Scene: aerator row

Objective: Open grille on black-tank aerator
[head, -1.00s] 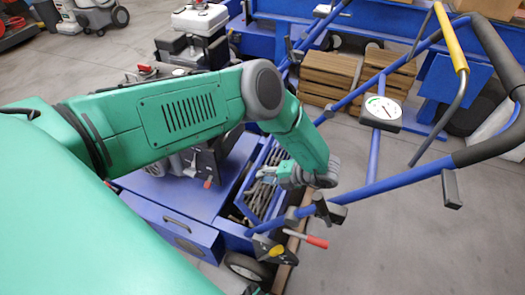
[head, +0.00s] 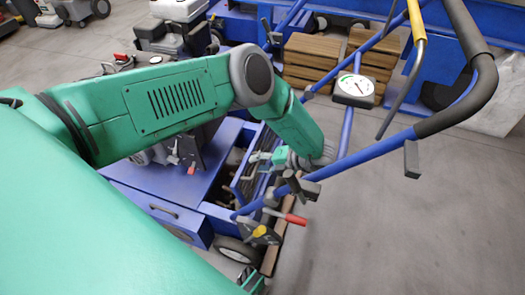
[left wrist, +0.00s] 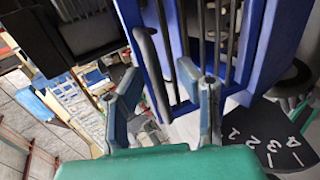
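The aerator (head: 170,190) is a blue machine left of centre in the head view. Its grille (head: 250,172), a blue frame with grey bars, stands at a slant at the machine's right side. The grille (left wrist: 180,75) fills the upper middle of the left wrist view. My left gripper (head: 262,160) is at the grille's upper part. In the left wrist view its two fingers (left wrist: 160,85) are spread, with a grey bar (left wrist: 150,70) showing between them. I cannot tell whether they touch it. The grille's lower part is partly hidden. My right gripper is not in view.
A red-handled lever (head: 290,217) sits just below. Wooden crates (head: 310,60) stand behind. The floor at the right (head: 430,220) is open.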

